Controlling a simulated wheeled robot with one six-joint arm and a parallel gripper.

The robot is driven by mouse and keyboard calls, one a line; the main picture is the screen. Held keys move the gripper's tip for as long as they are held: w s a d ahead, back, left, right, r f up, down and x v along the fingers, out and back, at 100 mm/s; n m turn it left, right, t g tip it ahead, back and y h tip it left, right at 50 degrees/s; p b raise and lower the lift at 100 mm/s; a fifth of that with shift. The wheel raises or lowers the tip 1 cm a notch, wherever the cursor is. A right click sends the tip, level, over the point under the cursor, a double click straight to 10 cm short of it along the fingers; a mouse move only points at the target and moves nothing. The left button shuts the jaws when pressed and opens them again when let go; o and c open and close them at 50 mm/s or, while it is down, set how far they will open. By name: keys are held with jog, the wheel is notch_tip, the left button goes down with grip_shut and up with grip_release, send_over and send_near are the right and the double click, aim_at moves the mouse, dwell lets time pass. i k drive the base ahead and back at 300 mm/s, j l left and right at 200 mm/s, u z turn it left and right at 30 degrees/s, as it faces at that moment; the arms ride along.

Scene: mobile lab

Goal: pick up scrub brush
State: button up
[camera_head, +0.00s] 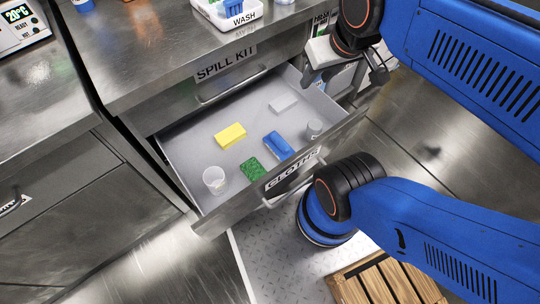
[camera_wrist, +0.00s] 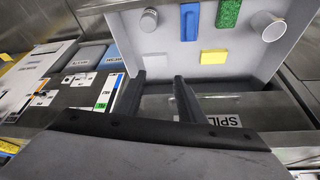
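No item is clearly recognisable as a scrub brush. A long blue item (camera_head: 279,146), possibly the brush, lies in the open drawer (camera_head: 190,155); it also shows in the wrist view (camera_wrist: 190,22). No bristles can be made out. Beside it lies a green textured block (camera_head: 252,171), also in the wrist view (camera_wrist: 229,12). A yellow block (camera_head: 230,135) and a pale block (camera_head: 283,104) lie nearer the drawer's back. My gripper (camera_head: 346,76) is at the upper right, by the drawer's right side and apart from these items. In the wrist view its two dark fingers (camera_wrist: 160,80) stand apart with nothing between them.
A white cup (camera_head: 215,179) and a grey cylinder (camera_head: 313,129) stand in the drawer. A shut drawer labelled SPILL KIT (camera_head: 226,66) is above it. A white WASH tray (camera_head: 248,17) with blue contents stands on the counter. A wooden slatted crate (camera_head: 390,282) is below.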

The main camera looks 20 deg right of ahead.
aim_at(273, 141)
jog(key=k+j+z, duration=0.15)
jog(key=j, duration=0.3)
jog(key=j+z, duration=0.1)
jog(key=j, duration=0.3)
jog(key=k+j+z, duration=0.15)
jog(key=j, duration=0.25)
jog(key=k+j+z, duration=0.1)
jog(key=j, duration=0.3)
jog(key=k+j+z, duration=0.15)
jog(key=j, duration=0.25)
jog(key=k+j+z, duration=0.1)
jog(key=k+j, duration=0.15)
jog(key=j, duration=0.1)
